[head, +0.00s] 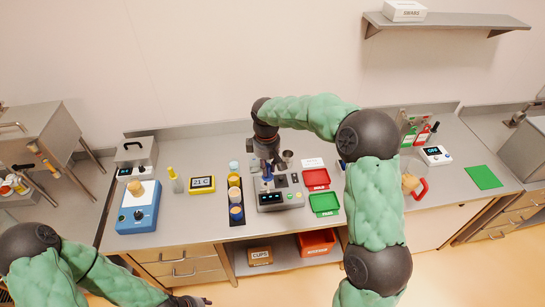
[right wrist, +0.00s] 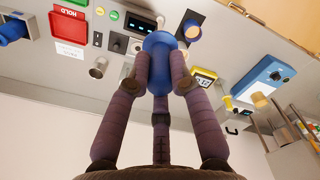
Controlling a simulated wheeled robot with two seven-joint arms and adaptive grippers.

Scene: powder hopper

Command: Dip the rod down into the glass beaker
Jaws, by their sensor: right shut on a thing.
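My right gripper (head: 267,172) points down over the grey device with a display (head: 283,198) on the middle bench. In the right wrist view my right gripper (right wrist: 158,60) is shut on a rounded blue object (right wrist: 158,42). I cannot tell whether a rod runs from this blue piece, as the rest of it is hidden. A small grey metal cup (head: 288,155) stands just right of the gripper and also shows in the wrist view (right wrist: 98,68). My left gripper (head: 190,301) is low at the bottom edge, its jaws unclear.
A dark rack with several cups (head: 236,215) is left of the device. Red (head: 316,178) and green (head: 323,204) trays are to its right. A yellow thermometer display (head: 202,184), a yellow-capped bottle (head: 173,178) and a blue scale (head: 138,218) are farther left.

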